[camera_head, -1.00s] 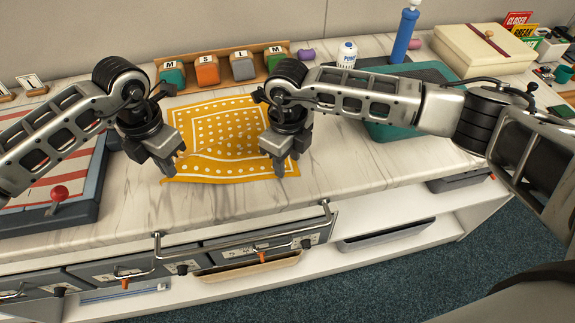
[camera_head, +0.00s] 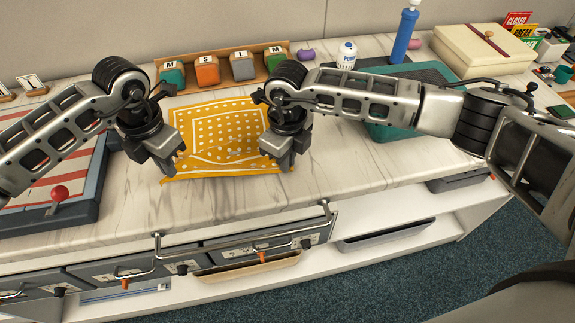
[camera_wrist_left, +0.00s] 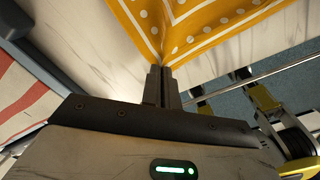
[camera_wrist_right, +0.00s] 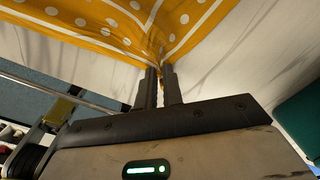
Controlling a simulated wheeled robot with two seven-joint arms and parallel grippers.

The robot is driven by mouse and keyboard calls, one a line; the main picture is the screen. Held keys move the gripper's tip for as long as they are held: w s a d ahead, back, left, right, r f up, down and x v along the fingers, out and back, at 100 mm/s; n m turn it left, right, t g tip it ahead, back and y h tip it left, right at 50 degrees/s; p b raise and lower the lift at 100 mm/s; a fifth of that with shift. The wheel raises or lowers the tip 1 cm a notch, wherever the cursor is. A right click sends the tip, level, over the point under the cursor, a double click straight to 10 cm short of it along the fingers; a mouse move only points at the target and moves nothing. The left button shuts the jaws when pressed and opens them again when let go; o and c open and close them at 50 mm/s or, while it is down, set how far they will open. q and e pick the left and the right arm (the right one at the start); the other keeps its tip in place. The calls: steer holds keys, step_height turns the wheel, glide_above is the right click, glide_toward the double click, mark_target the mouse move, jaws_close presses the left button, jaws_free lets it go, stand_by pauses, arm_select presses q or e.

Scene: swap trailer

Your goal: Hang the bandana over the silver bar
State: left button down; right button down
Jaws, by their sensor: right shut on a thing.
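The yellow bandana (camera_head: 222,130) with white dots lies on the marble counter, its near edge drawn up slightly between my grippers. My left gripper (camera_head: 179,168) is shut on its near left corner, which also shows at the fingertips in the left wrist view (camera_wrist_left: 172,50). My right gripper (camera_head: 288,163) is shut on the near right corner, pinched between the fingertips in the right wrist view (camera_wrist_right: 155,58). The silver bar (camera_head: 245,244) runs along the counter's front, below and in front of both grippers. It is empty.
A striped board with a red-knobbed lever (camera_head: 60,193) stands at the left. Lettered blocks in a wooden rack (camera_head: 222,84) stand behind the bandana. Grey drawers (camera_head: 130,269) sit under the counter.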

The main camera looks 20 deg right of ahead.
steer(key=shift+s+d, duration=0.1)
step_height(320, 180, up, 5)
steer(key=shift+f, duration=0.1)
stand_by(0.4)
